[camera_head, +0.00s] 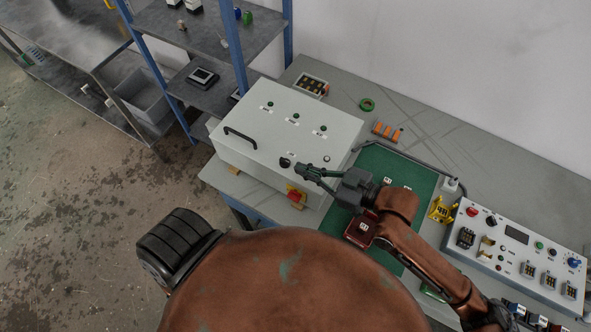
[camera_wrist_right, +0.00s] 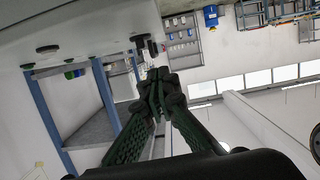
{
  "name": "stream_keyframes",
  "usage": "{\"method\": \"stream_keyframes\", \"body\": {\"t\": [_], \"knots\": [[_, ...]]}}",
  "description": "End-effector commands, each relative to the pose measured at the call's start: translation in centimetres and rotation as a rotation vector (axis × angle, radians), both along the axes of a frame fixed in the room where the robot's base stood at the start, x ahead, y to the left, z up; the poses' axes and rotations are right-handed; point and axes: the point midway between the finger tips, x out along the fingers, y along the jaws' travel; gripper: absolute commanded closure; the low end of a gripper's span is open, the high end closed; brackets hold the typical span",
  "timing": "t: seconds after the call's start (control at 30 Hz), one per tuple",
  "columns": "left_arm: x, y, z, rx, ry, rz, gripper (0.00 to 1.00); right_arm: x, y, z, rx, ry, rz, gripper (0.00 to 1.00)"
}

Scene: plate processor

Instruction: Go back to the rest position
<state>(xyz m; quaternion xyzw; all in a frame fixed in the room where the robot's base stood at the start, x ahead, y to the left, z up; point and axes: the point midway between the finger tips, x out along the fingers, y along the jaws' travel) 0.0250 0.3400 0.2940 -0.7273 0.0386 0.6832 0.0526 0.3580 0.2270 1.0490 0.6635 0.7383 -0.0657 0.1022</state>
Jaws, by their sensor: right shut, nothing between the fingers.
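My right gripper (camera_head: 304,168) is over the front right part of the white box (camera_head: 262,120), close to a black knob (camera_head: 285,162) on its top. Its fingers are shut and hold nothing; they also show together in the right wrist view (camera_wrist_right: 158,88). Whether the fingertips touch the knob I cannot tell. My right arm comes in from the lower right, over the green mat (camera_head: 404,172). My left gripper is not in view.
A dark red box (camera_head: 360,232) is on the mat beside my arm. A control panel (camera_head: 513,248) and a yellow holder (camera_head: 440,209) stand to the right. A blue-post shelf (camera_head: 238,50) is behind left. Floor at left is clear.

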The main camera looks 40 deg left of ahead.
Motion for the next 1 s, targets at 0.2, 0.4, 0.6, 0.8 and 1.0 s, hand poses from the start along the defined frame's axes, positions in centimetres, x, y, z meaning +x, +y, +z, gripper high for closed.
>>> {"method": "stream_keyframes", "body": {"t": [0.2,0.4,0.6,0.8,1.0], "knots": [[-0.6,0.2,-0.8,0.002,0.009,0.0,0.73,0.6,-4.4,0.6,-0.002,-0.001,-0.001,1.0],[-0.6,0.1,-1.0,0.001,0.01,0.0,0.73,0.7,-6.8,1.3,0.001,0.001,0.001,1.0],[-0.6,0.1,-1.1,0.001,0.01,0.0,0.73,0.7,-7.6,1.7,0.003,0.002,0.002,1.0],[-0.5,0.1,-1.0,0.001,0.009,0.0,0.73,0.7,-7.6,1.8,0.003,0.002,0.002,1.0],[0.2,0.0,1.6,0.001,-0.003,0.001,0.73,0.5,-7.6,4.8,0.003,-0.009,0.002,1.0]]}}
